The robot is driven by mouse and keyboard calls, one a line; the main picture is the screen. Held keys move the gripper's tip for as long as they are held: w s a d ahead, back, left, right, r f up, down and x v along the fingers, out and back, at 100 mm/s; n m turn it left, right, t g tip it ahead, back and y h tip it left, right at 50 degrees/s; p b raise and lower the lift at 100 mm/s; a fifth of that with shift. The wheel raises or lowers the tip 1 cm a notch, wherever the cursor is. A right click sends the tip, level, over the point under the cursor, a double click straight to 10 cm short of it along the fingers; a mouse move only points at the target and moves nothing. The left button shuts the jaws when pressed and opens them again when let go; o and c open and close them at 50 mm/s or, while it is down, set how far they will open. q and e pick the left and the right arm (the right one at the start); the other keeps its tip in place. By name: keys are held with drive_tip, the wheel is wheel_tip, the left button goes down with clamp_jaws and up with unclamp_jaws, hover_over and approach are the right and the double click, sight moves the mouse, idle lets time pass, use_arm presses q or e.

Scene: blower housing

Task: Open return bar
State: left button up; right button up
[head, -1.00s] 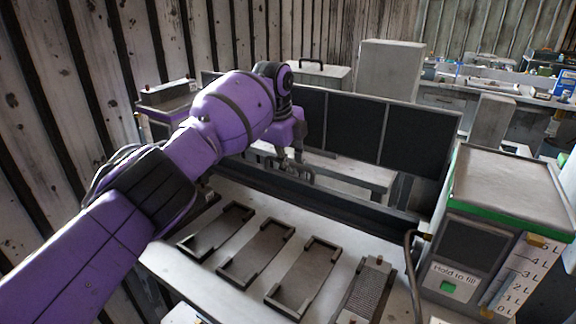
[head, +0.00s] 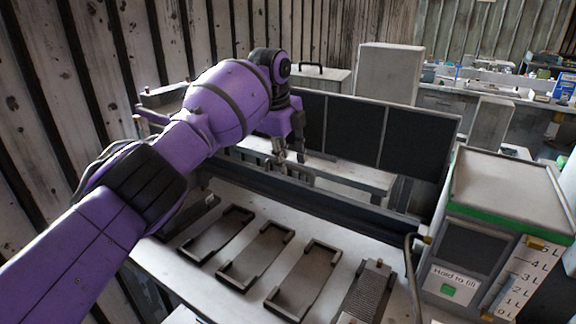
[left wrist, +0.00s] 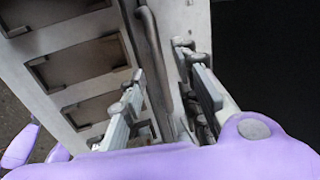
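The return bar seems to be the long dark bar (head: 345,193) running along the back of the white work surface, below the dark panels; I cannot be sure. My right gripper is not in view.
Several shallow dark trays (head: 302,277) lie on the white work surface (head: 335,236) in front of the bar. A dispenser box (head: 500,225) with a green band stands at the right. Dark panels (head: 355,127) stand upright behind the bar. A plank wall (head: 75,90) is at the left.

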use_arm(q)
drive_tip(key=v, duration=0.9)
